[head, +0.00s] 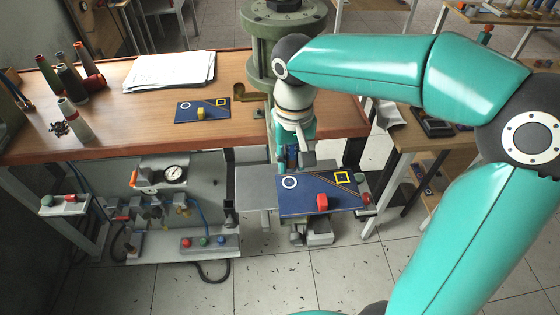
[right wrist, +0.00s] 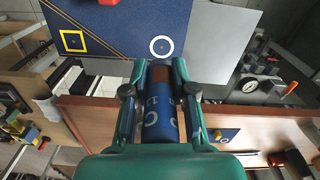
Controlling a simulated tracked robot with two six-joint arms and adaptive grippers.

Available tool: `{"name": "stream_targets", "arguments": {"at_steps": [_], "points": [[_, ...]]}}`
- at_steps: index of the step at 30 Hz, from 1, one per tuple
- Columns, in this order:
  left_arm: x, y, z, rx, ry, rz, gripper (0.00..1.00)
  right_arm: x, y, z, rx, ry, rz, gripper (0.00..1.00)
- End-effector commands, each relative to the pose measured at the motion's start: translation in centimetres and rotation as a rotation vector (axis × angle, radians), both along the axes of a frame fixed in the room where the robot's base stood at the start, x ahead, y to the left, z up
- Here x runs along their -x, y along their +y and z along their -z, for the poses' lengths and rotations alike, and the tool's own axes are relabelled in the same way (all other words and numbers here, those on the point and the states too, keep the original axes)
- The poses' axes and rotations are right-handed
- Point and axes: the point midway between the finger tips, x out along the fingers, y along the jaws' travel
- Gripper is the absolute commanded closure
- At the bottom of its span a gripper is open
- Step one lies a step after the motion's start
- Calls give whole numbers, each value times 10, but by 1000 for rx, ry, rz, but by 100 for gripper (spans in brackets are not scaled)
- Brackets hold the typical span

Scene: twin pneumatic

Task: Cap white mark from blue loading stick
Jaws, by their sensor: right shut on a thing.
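My right gripper (head: 293,158) is shut on the blue loading stick, a blue cylinder with white lettering and a brownish end. The stick (right wrist: 160,118) lies between the fingers of the right gripper (right wrist: 158,80) in the right wrist view. A blue board (head: 305,205) lies ahead of the stick's end, with a white ring mark (head: 289,183) and a yellow square mark (head: 343,178). In the right wrist view, the white mark (right wrist: 162,46) is uncovered, just beyond the stick's end; I cannot tell the gap. My left gripper is not in view.
A red block (head: 322,201) sits on the blue board. A smaller blue board (head: 196,112) with a yellow block lies on the wooden table (head: 140,139), near papers (head: 170,72) and several cones (head: 73,75). A green column (head: 262,45) stands behind; a gauge panel (head: 178,190) is at left.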

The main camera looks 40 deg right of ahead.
Motion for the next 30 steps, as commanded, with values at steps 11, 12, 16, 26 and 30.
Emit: {"name": "stream_targets", "arguments": {"at_steps": [11,12,16,26,30], "points": [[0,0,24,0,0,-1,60,-4,4,29,-1,-1,-11,100],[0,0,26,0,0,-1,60,-4,4,32,-1,-1,-12,100],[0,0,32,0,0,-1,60,-4,4,39,-1,-1,-13,100],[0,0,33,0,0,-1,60,-4,5,41,-1,-1,-14,100],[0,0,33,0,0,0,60,-4,5,41,-1,-1,-14,100]]}}
